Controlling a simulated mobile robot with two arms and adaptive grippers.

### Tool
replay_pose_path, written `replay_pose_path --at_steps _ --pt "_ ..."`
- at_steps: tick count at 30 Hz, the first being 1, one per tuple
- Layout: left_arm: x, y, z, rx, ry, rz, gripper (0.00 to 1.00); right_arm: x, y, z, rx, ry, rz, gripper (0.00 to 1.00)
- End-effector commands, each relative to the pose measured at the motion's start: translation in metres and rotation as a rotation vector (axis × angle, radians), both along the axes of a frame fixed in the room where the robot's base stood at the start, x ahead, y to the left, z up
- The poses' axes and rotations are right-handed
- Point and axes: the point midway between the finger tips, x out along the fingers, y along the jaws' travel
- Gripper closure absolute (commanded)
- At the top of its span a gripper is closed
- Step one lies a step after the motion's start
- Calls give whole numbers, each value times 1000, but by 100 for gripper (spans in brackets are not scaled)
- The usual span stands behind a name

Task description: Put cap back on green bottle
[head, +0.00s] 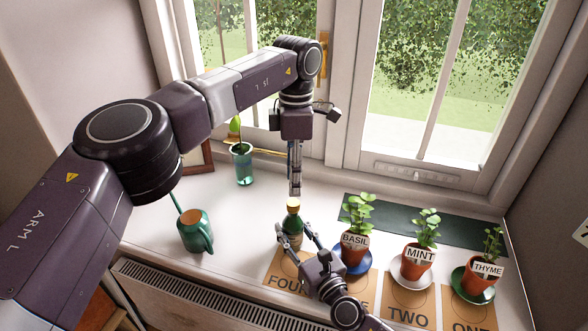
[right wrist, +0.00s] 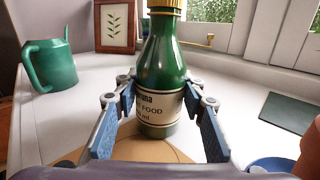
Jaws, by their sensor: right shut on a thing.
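The green bottle (head: 290,226) stands upright on the sill on the mat marked FOUR. In the right wrist view the bottle (right wrist: 163,70) shows its cream label. The gold cap (head: 293,203) sits at the top of the neck; its lower part also shows in the right wrist view (right wrist: 166,4). I cannot tell how tightly it is seated. My right gripper (head: 297,233) is shut on the bottle's body, one finger on each side. My left gripper (head: 296,190) points down right above the cap, its fingers seen edge-on, so their gap is hidden.
Potted basil (head: 356,244), mint (head: 416,262) and thyme (head: 479,284) stand to the right on numbered mats. A green watering can (head: 195,232) and a glass with a cutting (head: 243,165) are to the left. A dark green mat (head: 460,230) lies behind the pots.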

Motion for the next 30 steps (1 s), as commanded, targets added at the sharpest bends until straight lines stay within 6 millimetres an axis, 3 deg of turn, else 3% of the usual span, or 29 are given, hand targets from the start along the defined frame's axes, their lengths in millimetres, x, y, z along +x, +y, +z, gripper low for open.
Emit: replay_pose_path --at_steps 21,30 --pt "2 0 11 71 -27 1307 63 0 0 0 0 0 0 100" --pt "2 -1 15 95 -34 1778 63 0 0 0 0 0 0 100"
